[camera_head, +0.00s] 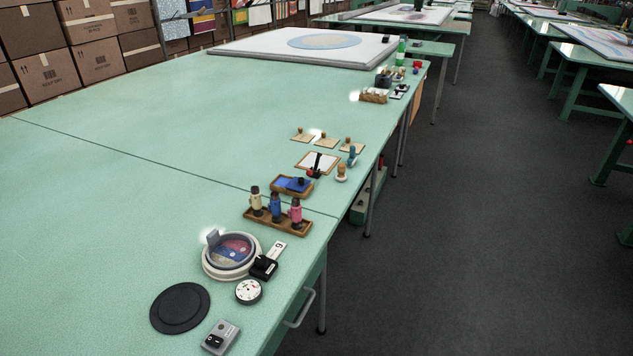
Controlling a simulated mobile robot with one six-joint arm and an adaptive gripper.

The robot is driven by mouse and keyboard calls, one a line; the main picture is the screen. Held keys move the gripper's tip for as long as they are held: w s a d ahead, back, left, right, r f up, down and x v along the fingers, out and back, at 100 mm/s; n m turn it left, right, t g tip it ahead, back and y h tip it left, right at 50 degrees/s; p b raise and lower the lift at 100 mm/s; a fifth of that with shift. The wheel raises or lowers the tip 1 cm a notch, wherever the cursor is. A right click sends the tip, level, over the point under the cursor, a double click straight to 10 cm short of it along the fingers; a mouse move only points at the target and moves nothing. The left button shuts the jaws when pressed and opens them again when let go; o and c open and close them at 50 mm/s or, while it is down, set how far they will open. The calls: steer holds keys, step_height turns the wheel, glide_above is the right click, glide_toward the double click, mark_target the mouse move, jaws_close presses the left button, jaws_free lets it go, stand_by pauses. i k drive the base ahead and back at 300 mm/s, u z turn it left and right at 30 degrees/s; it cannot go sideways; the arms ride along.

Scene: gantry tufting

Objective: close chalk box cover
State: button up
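A round white container (205,267) stands near the table's front right edge. Red, blue and pale pieces (232,252) show inside it, so it looks like the chalk box. A small grey panel (213,239) stands upright at its back left rim; I cannot tell whether it is the cover. A flat black stepped disc (180,308) lies on the table in front and to the left, apart from the container. My gripper is not in view.
The green table (110,220) is clear on the left. A black-and-white tape device (265,266), a round pin dish (248,291) and a grey box (221,337) sit close by. A wooden rack (262,222) with three coloured bottles stands behind. An aisle (450,250) runs along the right.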

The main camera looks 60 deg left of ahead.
mark_target(298, 184)
steer(key=z, duration=0.4)
steer(key=i, duration=1.7)
steer(key=u, duration=2.85)
